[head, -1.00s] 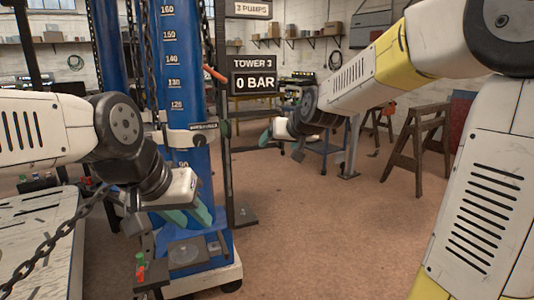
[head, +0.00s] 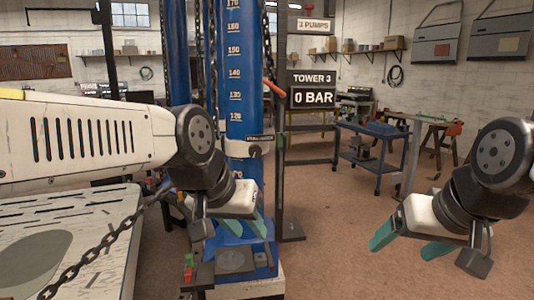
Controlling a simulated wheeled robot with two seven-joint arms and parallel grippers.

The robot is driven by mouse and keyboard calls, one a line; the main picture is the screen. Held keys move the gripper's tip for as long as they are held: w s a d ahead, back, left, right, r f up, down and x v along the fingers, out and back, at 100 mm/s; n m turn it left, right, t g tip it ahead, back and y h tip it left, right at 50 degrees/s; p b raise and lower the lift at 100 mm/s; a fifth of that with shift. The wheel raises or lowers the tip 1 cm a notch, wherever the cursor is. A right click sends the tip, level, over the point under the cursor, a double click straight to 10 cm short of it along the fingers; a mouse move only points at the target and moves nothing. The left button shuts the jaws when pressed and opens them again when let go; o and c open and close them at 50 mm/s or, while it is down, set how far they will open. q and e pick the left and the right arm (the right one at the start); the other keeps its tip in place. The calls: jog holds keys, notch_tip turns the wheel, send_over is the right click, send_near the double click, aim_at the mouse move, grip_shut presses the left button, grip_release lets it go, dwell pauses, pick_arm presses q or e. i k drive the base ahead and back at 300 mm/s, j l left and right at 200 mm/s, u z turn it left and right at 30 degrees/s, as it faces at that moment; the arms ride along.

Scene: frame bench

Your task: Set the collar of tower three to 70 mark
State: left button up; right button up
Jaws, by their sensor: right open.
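Tower three is a blue column (head: 243,60) with white scale marks; its sign (head: 313,88) reads "TOWER 3" and "0 BAR". The light-grey collar (head: 236,148) is around the column just below the 120 mark. The 70 mark cannot be made out. My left gripper (head: 247,227) is in front of the column's lower part, below the collar; its teal fingers look apart and empty. My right gripper (head: 410,243) is open and empty over the floor, well right of the tower and apart from it.
A chain (head: 105,243) hangs across the front left, over a pale slotted platform (head: 60,215). An orange-red handle (head: 274,89) sticks out beside the column. A blue cart (head: 368,150) stands behind right. The floor between tower and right gripper is clear.

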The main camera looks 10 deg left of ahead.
aim_at(230, 148)
jog(key=i+u, duration=0.1)
jog(key=i, duration=1.05)
